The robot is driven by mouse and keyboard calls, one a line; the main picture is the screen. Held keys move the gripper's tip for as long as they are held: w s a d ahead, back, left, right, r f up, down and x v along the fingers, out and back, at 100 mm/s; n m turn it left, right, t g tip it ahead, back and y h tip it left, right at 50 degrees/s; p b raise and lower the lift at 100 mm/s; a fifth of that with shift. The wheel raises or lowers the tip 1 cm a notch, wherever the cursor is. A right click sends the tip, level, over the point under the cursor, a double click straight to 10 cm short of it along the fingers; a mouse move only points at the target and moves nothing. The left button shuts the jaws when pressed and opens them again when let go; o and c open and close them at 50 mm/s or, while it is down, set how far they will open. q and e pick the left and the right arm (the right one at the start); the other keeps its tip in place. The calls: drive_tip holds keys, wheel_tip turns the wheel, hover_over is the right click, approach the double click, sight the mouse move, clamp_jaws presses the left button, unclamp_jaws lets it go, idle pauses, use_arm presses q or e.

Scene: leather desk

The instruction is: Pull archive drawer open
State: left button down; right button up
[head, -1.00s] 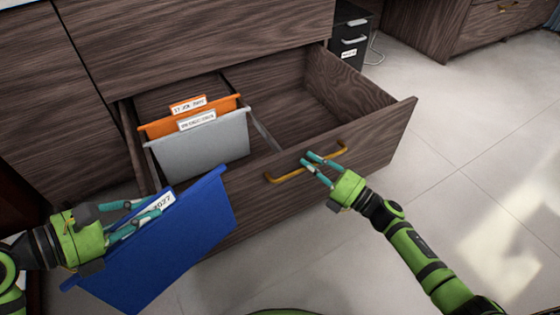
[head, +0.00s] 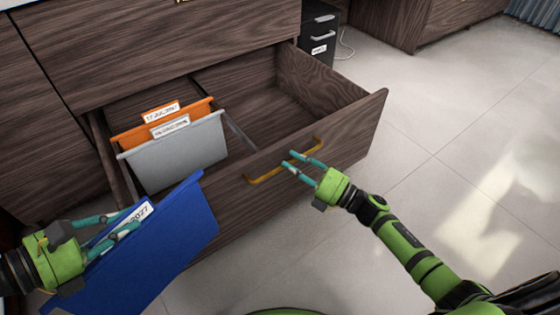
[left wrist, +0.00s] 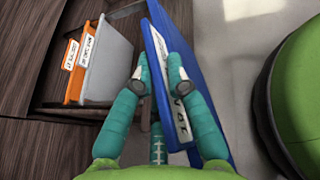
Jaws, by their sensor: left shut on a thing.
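The archive drawer (head: 330,130) is pulled well out of the dark wood cabinet, with its inside showing. Its brass handle (head: 262,177) is on the front panel. My right gripper (head: 298,160) is at the handle's right part, fingers apart with the tips over the bar; contact is unclear. My left gripper (head: 132,220) is shut on the upper edge of a blue hanging folder (head: 165,245), by its white label. The folder hangs tilted outside, in front of the drawer's left end. The left wrist view also shows the blue folder (left wrist: 170,35) between the fingers (left wrist: 160,78).
An orange folder (head: 205,104) and a grey folder (head: 180,155) hang in the drawer's left part. The right compartment is empty. A black cabinet (head: 318,35) stands behind. Pale floor (head: 455,110) is clear to the right.

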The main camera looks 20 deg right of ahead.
drive_tip(key=v, duration=1)
drive_tip(key=shift+s+d, duration=0.2)
drive_tip(key=shift+s, duration=0.05)
drive_tip(key=shift+f, duration=0.1)
